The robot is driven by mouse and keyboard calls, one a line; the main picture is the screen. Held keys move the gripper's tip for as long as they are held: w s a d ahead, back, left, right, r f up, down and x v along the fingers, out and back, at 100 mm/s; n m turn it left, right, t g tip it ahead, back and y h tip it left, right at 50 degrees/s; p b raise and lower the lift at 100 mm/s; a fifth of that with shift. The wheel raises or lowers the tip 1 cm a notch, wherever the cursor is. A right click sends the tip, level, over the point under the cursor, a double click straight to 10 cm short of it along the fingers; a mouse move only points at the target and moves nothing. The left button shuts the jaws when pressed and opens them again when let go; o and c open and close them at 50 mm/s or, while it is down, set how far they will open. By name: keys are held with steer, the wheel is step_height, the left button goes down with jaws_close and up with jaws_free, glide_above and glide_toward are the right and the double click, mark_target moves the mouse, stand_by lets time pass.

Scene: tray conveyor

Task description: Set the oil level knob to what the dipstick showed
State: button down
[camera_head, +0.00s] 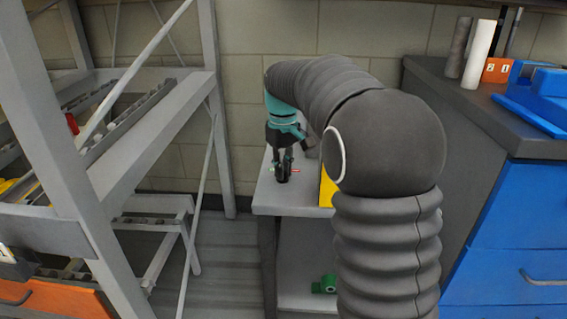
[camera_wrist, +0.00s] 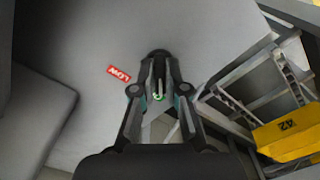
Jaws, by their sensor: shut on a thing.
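The black knob (camera_head: 283,176) stands on the light grey table top (camera_head: 262,200), and my gripper (camera_head: 283,160) reaches down onto it. In the wrist view, my gripper's fingers (camera_wrist: 159,75) are closed around the dark knob (camera_wrist: 158,53). A pale line and a small green mark (camera_wrist: 158,97) show between the fingers; I cannot tell which setting the knob points at. A red label reading LOW (camera_wrist: 118,73) lies on the table beside the fingers. Other labels are hidden or unreadable. I cannot make out a dipstick in either view.
A grey metal rack (camera_head: 110,150) stands at the left. A yellow thing (camera_head: 327,188) on the table is partly hidden by my arm. A green part (camera_head: 325,284) lies on the lower shelf. A blue-drawered cabinet (camera_head: 520,210) stands right. The wrist view shows a yellow bin marked 42 (camera_wrist: 290,138).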

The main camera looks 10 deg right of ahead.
steer(key=shift+n, duration=0.4)
steer(key=c, duration=1.2)
jaws_free()
step_height(320, 180, up, 12)
